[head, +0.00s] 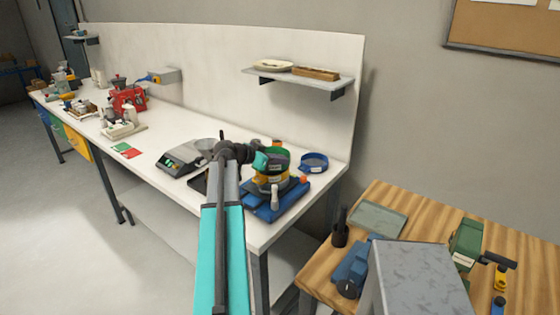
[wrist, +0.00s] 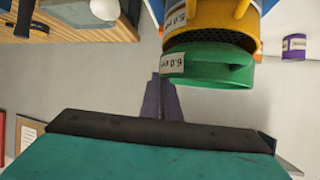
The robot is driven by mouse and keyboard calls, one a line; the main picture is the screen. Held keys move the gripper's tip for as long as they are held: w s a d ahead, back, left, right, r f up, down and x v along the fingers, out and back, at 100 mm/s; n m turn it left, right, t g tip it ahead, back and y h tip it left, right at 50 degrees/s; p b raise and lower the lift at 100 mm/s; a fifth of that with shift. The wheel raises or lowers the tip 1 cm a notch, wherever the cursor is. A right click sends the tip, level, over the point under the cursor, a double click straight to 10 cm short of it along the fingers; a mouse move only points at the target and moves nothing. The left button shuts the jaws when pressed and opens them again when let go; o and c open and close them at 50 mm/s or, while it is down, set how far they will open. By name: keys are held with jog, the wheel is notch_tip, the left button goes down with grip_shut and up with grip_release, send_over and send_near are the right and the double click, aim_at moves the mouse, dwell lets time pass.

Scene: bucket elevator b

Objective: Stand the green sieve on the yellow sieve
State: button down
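The green sieve (head: 277,157) is above the yellow sieve (head: 268,180), over the blue shaker (head: 268,205). In the upside-down wrist view, the green sieve (wrist: 210,72) is nearer me than the yellow sieve (wrist: 205,17). The yellow sieve's dark mesh shows between them, so the green one is raised or offset, not seated flush. My gripper (head: 263,160) is at the green sieve's left side. In the wrist view, my narrow, closely spaced fingers (wrist: 160,82) reach its edge by the white label and appear shut on its wall. The exact contact is partly hidden.
A blue round pan (head: 314,163) lies right of the shaker near the wall. A scale (head: 186,157) stands left of my arm. A shelf (head: 300,80) hangs above the white bench. A wooden table (head: 400,205) with tools stands at right.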

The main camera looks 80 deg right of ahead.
jog(key=c, duration=2)
grip_release()
jog(key=b+v, duration=0.3)
jog(key=v, duration=0.9)
